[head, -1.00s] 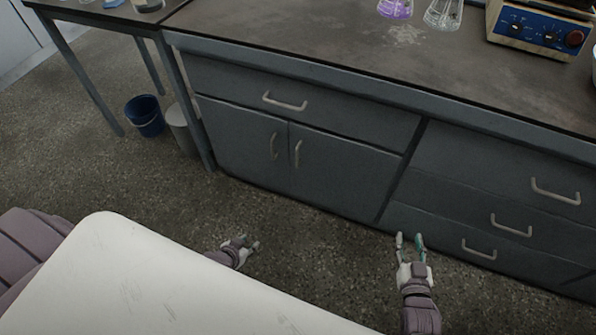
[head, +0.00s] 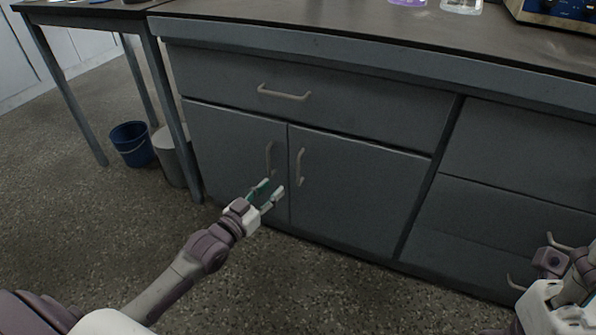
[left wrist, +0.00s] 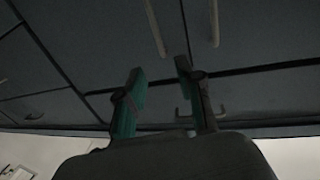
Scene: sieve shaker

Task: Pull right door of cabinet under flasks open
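The cabinet's right door (head: 360,185) is closed in the head view, with a vertical metal handle (head: 300,167) near its left edge. The left door (head: 230,150) beside it is closed too and has its own handle (head: 268,158). My left gripper (head: 270,192) is open and empty, in front of the doors, a little below and left of the right door's handle. In the left wrist view, its two fingers (left wrist: 162,90) stand apart, with both door handles beyond them. My right gripper (head: 565,258) is at the lower right edge, in front of the drawers; its fingers do not show clearly.
A drawer with a handle (head: 284,94) is above the doors. Flasks (head: 460,5) and a blue device (head: 560,12) stand on the worktop. A blue bucket (head: 132,145) and a grey bin (head: 170,158) stand left of the cabinet. Floor before the doors is clear.

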